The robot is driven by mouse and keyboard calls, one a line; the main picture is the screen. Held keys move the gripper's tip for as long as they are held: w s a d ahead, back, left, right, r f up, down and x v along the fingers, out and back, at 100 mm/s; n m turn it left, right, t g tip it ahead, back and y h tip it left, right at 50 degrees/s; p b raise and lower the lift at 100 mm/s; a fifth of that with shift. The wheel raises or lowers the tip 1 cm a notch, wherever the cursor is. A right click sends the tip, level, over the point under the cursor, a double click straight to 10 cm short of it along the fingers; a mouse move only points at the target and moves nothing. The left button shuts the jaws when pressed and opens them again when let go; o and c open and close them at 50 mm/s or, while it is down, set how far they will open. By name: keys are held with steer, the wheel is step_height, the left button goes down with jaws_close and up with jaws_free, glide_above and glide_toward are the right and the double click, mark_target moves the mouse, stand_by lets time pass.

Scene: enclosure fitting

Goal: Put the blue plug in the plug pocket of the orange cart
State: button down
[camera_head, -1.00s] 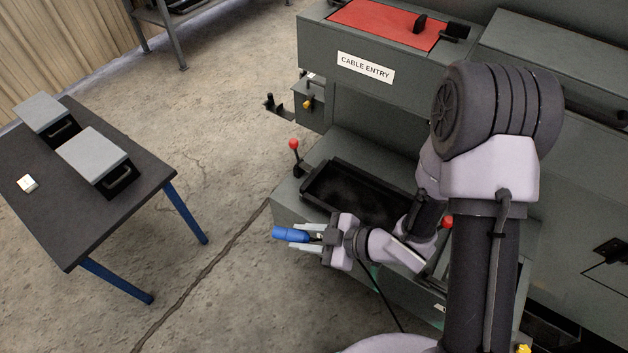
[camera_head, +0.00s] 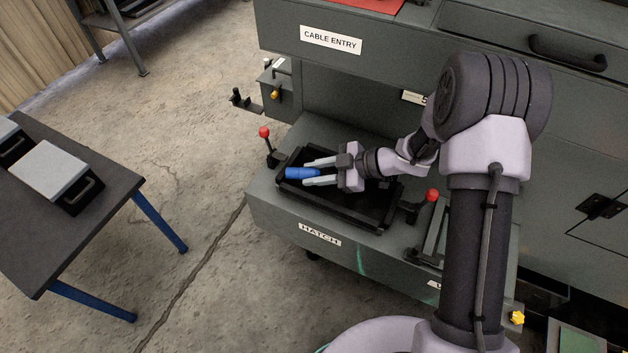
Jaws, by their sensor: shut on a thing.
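My gripper (camera_head: 320,173) is shut on the blue plug (camera_head: 301,173), which lies between its two pale fingers with its end pointing left. Gripper and plug appear over the black tray (camera_head: 347,221) on the grey enclosure's lower ledge; whether the plug touches the tray I cannot tell. No orange cart or plug pocket can be made out in this view.
The ledge carries a HATCH label (camera_head: 319,234) and red-knobbed levers (camera_head: 264,132) and (camera_head: 432,195) on either side of the tray. The CABLE ENTRY housing (camera_head: 331,40) overhangs behind. A dark table (camera_head: 95,215) with grey-lidded boxes stands left, with clear floor between.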

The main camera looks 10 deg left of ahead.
steer(key=shift+f, duration=1.45)
steer(key=c, duration=1.4)
jaws_free()
